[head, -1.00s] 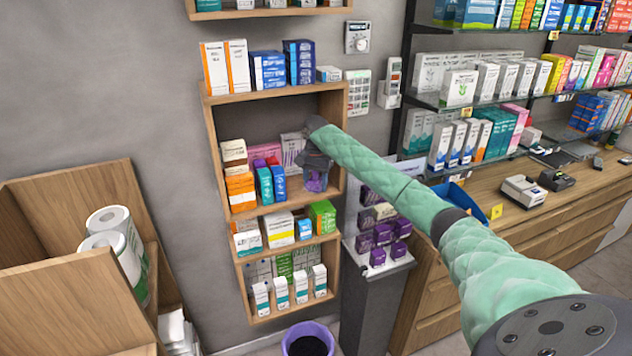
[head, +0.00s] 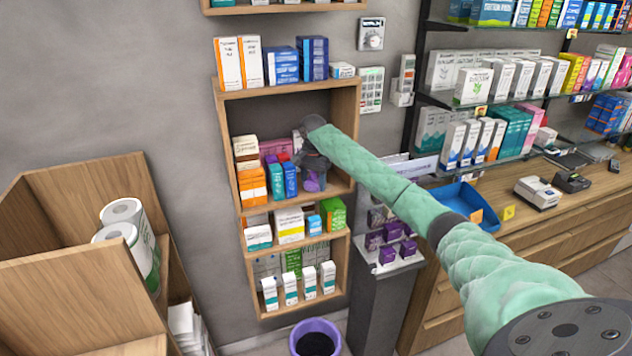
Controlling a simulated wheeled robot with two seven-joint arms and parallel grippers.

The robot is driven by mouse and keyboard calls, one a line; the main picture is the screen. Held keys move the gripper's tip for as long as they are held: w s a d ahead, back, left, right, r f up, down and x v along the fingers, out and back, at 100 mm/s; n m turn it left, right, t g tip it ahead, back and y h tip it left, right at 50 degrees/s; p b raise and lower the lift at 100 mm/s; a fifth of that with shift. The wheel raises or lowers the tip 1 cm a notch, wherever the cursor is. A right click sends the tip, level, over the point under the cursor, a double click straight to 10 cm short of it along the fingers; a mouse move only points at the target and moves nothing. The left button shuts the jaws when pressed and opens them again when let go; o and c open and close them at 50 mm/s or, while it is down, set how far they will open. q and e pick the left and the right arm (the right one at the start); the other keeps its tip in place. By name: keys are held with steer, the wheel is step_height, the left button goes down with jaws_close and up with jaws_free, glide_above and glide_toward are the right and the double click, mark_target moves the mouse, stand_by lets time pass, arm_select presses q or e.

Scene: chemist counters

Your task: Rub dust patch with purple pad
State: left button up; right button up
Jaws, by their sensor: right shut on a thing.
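My right gripper (head: 313,163) reaches into the middle opening of the wooden wall shelf (head: 351,140). It is shut on the purple pad (head: 311,184), which shows just below the dark jaws. The pad is in front of or inside the right half of that opening; I cannot tell whether it touches the shelf. I cannot make out a dust patch; the gripper and arm cover part of the shelf there. My left gripper is out of view.
Blue boxes (head: 284,181) and orange boxes (head: 252,188) stand just left of the pad. A purple bin (head: 315,332) is on the floor below. A dark pedestal with purple boxes (head: 388,254) stands right of the shelf. A wooden unit with paper rolls (head: 122,212) is at left.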

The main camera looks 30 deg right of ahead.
steer(key=shift+a+f, duration=0.2)
steer(key=shift+f, duration=0.15)
steer(key=shift+w+r, duration=0.15)
steer(key=shift+r, duration=0.4)
steer(key=shift+w+r, duration=0.15)
steer(key=shift+r, duration=0.35)
steer(key=shift+s+d+r, duration=0.1)
steer(key=shift+s+r, duration=0.1)
steer(key=shift+r, duration=1.95)
steer(key=shift+d, duration=0.1)
steer(key=shift+r, duration=1.5)
steer(key=shift+f, duration=0.2)
steer(key=shift+f, duration=3.2)
